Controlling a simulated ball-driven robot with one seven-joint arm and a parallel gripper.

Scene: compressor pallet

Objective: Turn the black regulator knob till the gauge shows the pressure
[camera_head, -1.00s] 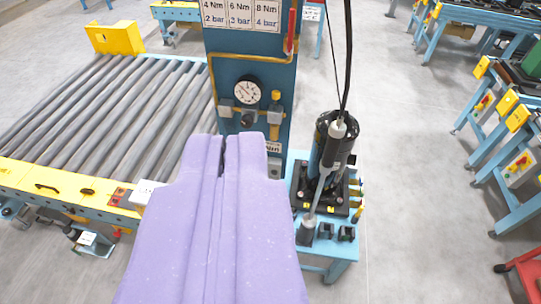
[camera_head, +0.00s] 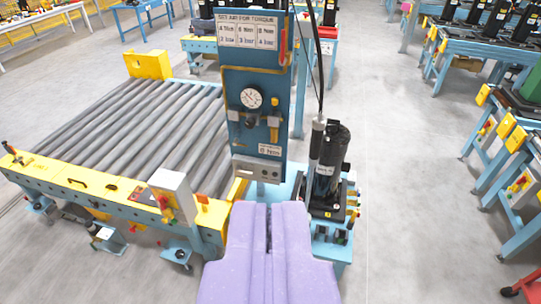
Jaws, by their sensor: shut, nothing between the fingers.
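The black regulator knob (camera_head: 250,121) sits just below the round white gauge (camera_head: 251,98) on the blue upright panel (camera_head: 232,77). The gauge needle is too small to read. A sign (camera_head: 250,32) above pairs torque with pressure: 4 Nm with 2 bar, 6 Nm with 3 bar, 8 Nm with 4 bar. A small label (camera_head: 270,150) lower down ends in Nm; its number is unclear. My purple gripper (camera_head: 269,205) is shut and empty. Its tips appear below the panel in the picture, apart from the knob.
A yellow-handled fitting (camera_head: 273,122) is right of the knob. A black compressor-like unit (camera_head: 325,165) with a hanging tool and cable stands right of the panel. A roller conveyor (camera_head: 130,125) lies left, with a grey box (camera_head: 172,190) at its near corner.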

